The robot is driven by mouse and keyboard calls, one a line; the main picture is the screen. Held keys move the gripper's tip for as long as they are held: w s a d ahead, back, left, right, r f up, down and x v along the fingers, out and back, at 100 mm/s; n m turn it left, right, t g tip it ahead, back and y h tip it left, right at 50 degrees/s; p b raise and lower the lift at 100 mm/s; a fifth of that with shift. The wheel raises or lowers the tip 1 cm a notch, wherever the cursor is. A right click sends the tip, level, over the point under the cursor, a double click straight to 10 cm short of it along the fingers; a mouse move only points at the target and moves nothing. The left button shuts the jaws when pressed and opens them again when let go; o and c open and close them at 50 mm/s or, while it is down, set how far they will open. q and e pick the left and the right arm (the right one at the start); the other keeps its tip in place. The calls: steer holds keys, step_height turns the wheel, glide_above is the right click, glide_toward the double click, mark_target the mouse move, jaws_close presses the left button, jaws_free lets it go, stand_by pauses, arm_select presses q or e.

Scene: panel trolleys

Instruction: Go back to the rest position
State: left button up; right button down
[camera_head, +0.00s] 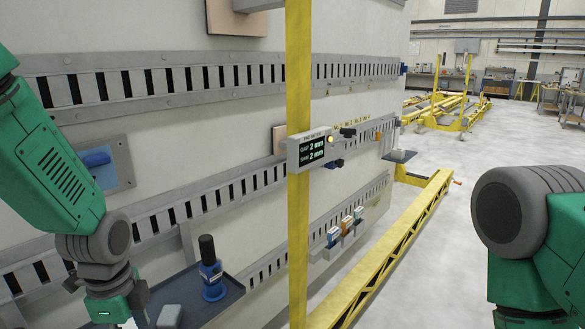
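My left arm, green and grey, comes in from the left in the head view and runs down out of the bottom edge. Its gripper fingers do not show. My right arm, also green with a grey joint, stands at the right edge and its gripper is out of the picture. Neither visible arm part clearly touches anything, though the left one hangs in front of the panel (240,120) and close to a grey tray (228,298).
A blue tool with a black top (211,270) stands on the tray. A yellow beam (400,240) runs along the floor. Open floor (480,150) lies to the right.

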arm_select(q)
steer(key=s+a+f+n, duration=0.1)
steer(key=s+f+n, duration=1.5)
steer(key=s+f, duration=0.5)
steer(key=shift+s+a+f+t, duration=0.2)
steer(key=shift+s+a+t, duration=0.15)
steer(key=shift+s, duration=0.45)
steer(key=shift+d, duration=0.1)
